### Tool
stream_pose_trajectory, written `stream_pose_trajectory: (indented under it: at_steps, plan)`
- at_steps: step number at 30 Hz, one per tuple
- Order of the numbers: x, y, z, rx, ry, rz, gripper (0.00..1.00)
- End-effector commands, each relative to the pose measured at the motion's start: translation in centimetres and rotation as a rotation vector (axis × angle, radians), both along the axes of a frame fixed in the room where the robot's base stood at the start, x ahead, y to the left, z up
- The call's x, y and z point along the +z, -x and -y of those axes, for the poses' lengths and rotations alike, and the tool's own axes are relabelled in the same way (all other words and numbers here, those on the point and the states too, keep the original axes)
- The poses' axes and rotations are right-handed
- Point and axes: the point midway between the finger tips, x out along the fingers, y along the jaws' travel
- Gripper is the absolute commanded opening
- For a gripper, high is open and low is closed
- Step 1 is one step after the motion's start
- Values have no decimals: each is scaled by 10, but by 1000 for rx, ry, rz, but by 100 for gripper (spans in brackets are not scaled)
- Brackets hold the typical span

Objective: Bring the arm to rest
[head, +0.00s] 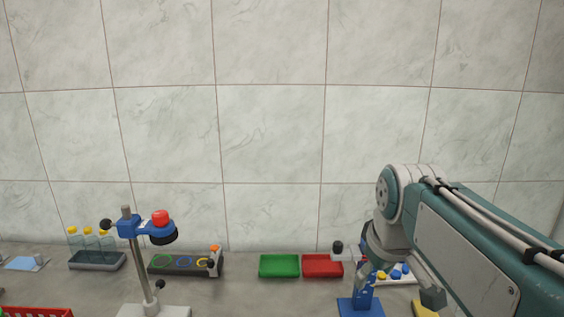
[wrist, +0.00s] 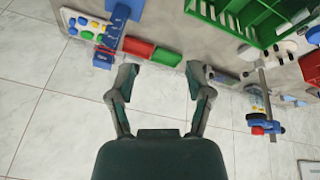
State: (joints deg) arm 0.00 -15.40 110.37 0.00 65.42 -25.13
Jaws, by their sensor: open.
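My arm (head: 440,235) reaches in from the right side of the head view, bent at a round joint in front of the tiled wall. My gripper (wrist: 161,78) shows in the wrist view with its two fingers spread wide apart. Nothing is between the fingers. In the head view I cannot make out the fingers clearly. In the wrist view the counter, turned in the picture, lies past the fingertips, with the green tray (wrist: 167,55) and the red tray (wrist: 138,46) nearest them.
A blue stand (head: 360,303) is beside my arm. The wall above is bare.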

Motion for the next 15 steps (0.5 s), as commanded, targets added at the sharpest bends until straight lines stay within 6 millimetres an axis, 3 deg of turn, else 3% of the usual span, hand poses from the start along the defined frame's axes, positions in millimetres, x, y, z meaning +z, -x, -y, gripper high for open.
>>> stream_pose_trajectory:
  at_steps: [1, 9, 15]
  plan:
    - [-6, 19, 0, -42, -15, 20, 66]
    - [-55, 99, 0, -278, -116, 107, 66]
    - [-85, 131, 0, -386, -170, 144, 66]
